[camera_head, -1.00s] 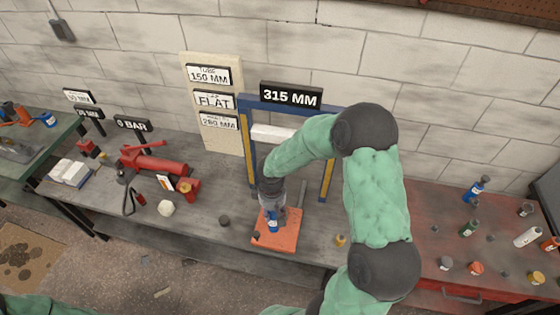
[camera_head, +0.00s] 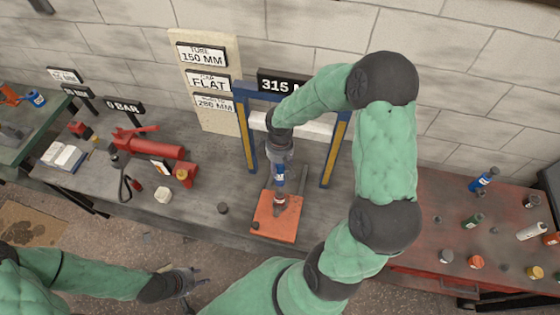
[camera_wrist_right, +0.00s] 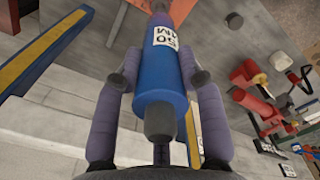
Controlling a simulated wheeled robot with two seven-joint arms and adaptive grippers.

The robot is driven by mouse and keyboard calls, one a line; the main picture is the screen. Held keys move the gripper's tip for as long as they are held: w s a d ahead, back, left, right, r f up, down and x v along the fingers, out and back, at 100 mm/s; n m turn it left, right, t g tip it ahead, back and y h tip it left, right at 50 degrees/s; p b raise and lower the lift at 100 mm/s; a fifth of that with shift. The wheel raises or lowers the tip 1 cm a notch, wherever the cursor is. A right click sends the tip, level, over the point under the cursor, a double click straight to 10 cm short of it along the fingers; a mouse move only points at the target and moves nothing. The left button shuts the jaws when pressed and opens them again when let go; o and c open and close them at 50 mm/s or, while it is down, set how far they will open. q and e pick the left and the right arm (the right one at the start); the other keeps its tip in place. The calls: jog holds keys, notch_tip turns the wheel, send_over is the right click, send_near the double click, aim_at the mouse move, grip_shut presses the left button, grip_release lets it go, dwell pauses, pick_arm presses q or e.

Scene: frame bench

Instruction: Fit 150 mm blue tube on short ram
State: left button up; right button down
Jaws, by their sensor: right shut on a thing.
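The blue tube (camera_head: 280,176) is held upright above the orange plate (camera_head: 268,226) inside the blue frame. In the right wrist view the tube (camera_wrist_right: 160,78) has a white label partly reading "50 MM" and a grey knob at its near end. My right gripper (camera_head: 279,155) is shut on it, with a finger on either side in the wrist view (camera_wrist_right: 158,78). A greyish ram-like piece (camera_head: 281,201) shows below the tube; I cannot tell whether they touch or are joined. My left gripper (camera_head: 199,278) is empty, low at the front, and its fingers look apart.
The blue and yellow frame (camera_head: 333,150) stands around the work spot, with signs behind it. A red pump (camera_head: 150,150) lies to the left on the grey bench (camera_head: 215,185). A red bench (camera_head: 450,205) at right holds several small parts.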

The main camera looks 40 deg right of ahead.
aim_at(280, 179)
jog(key=shift+r, duration=0.1)
jog(key=shift+w+d+f+b, duration=0.15)
jog(key=shift+f+b, duration=0.9)
jog(key=shift+f, duration=0.05)
jog(key=shift+f+b, duration=1.65)
jog(key=shift+f, duration=0.25)
jog(key=shift+f+b, duration=1.95)
jog(key=shift+b, duration=0.1)
jog(key=c, duration=0.7)
grip_release()
jog(key=shift+r, duration=0.1)
